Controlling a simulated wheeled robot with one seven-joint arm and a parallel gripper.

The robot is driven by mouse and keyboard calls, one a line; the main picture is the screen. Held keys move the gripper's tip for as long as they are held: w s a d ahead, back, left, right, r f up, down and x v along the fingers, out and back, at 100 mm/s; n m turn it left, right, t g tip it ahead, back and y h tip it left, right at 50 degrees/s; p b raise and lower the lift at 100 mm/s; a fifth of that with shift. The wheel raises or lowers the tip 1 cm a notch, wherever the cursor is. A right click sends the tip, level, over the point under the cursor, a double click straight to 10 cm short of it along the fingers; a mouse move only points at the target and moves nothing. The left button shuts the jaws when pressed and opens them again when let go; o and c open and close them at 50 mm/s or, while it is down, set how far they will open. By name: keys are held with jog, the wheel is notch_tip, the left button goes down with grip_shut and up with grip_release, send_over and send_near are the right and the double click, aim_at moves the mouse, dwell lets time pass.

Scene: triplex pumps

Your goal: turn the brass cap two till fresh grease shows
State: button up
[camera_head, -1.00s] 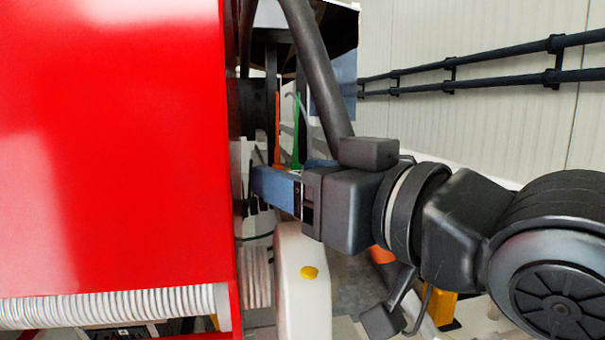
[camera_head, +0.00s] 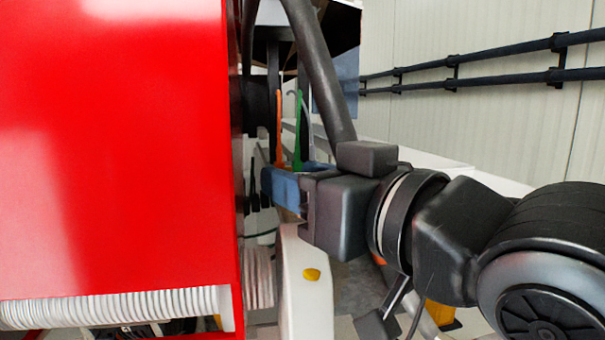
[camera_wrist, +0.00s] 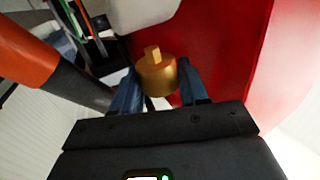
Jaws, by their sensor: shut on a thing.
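A brass cap (camera_wrist: 157,78), a round gold-coloured body with a small square stub on its end, shows in the wrist view. My gripper (camera_wrist: 158,70) is shut on it, with one blue finger on each side. No number on the cap can be read, and no grease can be made out. In the head view my gripper (camera_head: 280,187) is beside the edge of the red panel, and the cap is hidden there.
A large red panel (camera_head: 115,150) fills the left. A thick dark pipe (camera_head: 320,75) slants down close above my gripper. Orange (camera_head: 280,128) and green (camera_head: 298,130) upright parts are behind.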

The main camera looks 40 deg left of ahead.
jog(key=m+t+h+p, duration=0.1)
jog(key=m+t+p, duration=0.1)
jog(key=t, duration=0.1)
jog(key=m+t+h+p, duration=0.1)
jog(key=m+t+p, duration=0.1)
jog(key=shift+s+r+t+h, duration=0.2)
jog(key=shift+t+h, duration=0.1)
jog(key=shift+t, duration=0.1)
jog(key=shift+w+f+m+t+h+p, duration=0.15)
jog(key=shift+m+t+h+p, duration=1)
jog(key=shift+m+t+h, duration=0.45)
jog(key=shift+t+h, duration=0.3)
jog(key=o, duration=0.9)
jog(key=v, duration=0.7)
jog(key=shift+s+d, duration=0.25)
jog(key=shift+d, duration=0.05)
